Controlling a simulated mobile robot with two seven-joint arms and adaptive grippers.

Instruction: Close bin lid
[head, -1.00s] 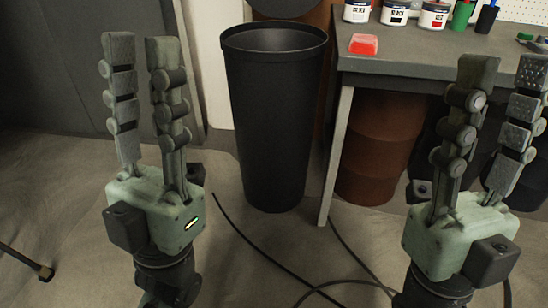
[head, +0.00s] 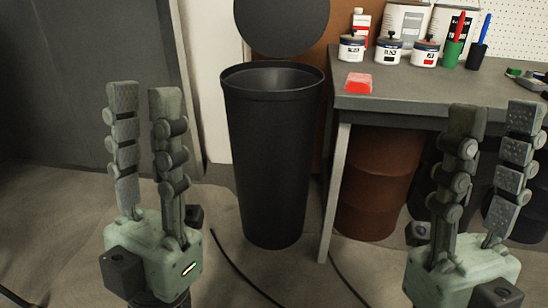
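The black bin (head: 273,160) stands upright on the floor in the middle of the head view, with its mouth uncovered. Its round dark lid (head: 281,24) stands raised behind the rim, and its top is cut off by the picture edge. My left gripper (head: 137,90) is open and empty, to the left of the bin and nearer to me. My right gripper (head: 496,108) is open and empty, far to the right of the bin, in front of the workbench. Neither gripper touches the bin or the lid.
A grey workbench (head: 440,92) stands just right of the bin. It bears a red block (head: 358,83), paint cans (head: 388,48) and brush cups. A rusty barrel (head: 375,185) is under it. Dark cables (head: 245,265) lie on the floor before the bin.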

